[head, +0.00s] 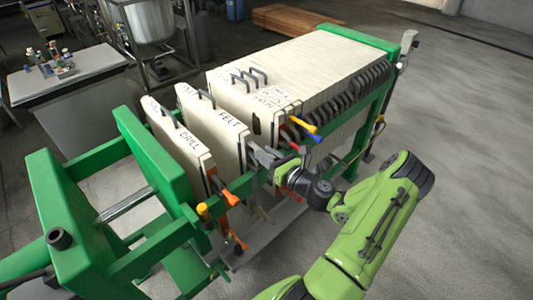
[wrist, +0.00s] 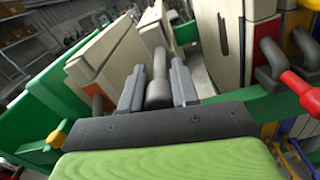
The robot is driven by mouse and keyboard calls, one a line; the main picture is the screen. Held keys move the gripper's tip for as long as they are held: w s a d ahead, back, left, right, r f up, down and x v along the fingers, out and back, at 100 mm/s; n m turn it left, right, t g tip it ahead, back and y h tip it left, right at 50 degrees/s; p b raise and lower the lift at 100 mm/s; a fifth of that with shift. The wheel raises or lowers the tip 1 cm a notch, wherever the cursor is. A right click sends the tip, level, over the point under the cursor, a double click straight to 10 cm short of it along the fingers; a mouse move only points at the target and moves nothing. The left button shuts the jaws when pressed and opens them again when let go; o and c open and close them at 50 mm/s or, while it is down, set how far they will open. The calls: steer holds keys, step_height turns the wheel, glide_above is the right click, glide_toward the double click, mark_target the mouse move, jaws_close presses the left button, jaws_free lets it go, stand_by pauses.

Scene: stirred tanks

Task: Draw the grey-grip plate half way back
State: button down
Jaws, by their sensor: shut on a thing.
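The grey-grip plate (head: 228,128) is a pale upright plate marked FELT, standing in the green press frame with gaps on both sides. In the wrist view its grey grip (wrist: 158,88) lies between my two fingers. My gripper (head: 262,158) is at the plate's near side edge and shut on that grip. The wrist view shows the plate (wrist: 153,24) beyond the fingers. The fingers partly hide the grip, and in the head view the grip is hard to make out.
Another pale plate (head: 178,138) with orange grips (head: 230,198) stands to the left, by the green end block (head: 152,165). A packed stack of plates (head: 310,65) stands to the right, with yellow, orange, blue and red grips. The near rail (head: 262,182) runs below my gripper.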

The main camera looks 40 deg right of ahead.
steer(key=c, duration=0.8)
jaws_free()
steer(key=shift+d, duration=0.1)
steer(key=shift+c, duration=0.2)
steer(key=shift+s, duration=0.1)
steer(key=s, duration=1.5)
steer(key=shift+s+d, duration=0.25)
steer(key=shift+s, duration=0.05)
